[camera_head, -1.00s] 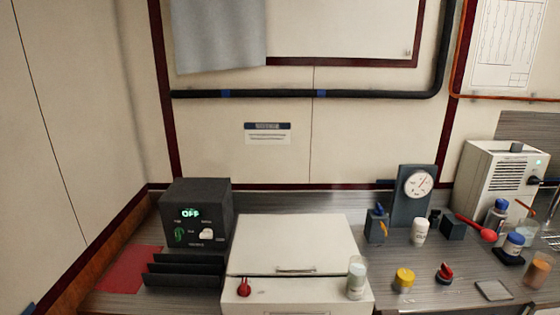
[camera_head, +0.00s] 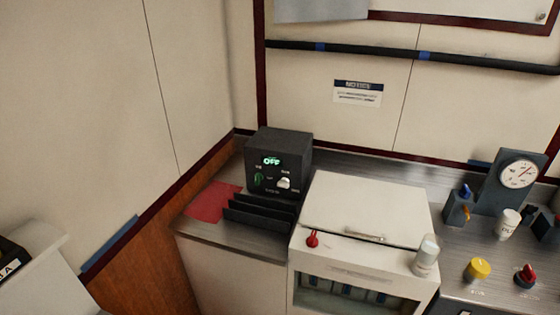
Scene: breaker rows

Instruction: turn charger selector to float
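A dark box (camera_head: 295,145), which looks like the charger, stands on the counter near the wall corner. Its lit green display (camera_head: 272,161) reads OFF. Below the display are a green knob (camera_head: 258,180) on the left and a white knob (camera_head: 284,183) on the right. The small lettering around the knobs is too blurred to read, so I cannot tell which one is the charger selector or where it points. My gripper is not in view.
Black upright fins (camera_head: 262,213) stand just before the dark box, beside a red mat (camera_head: 213,202). A white lidded cabinet (camera_head: 365,205) with a red knob (camera_head: 312,239) is to the right. Further right are a bottle (camera_head: 427,253), a yellow knob (camera_head: 478,269) and a gauge (camera_head: 518,174).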

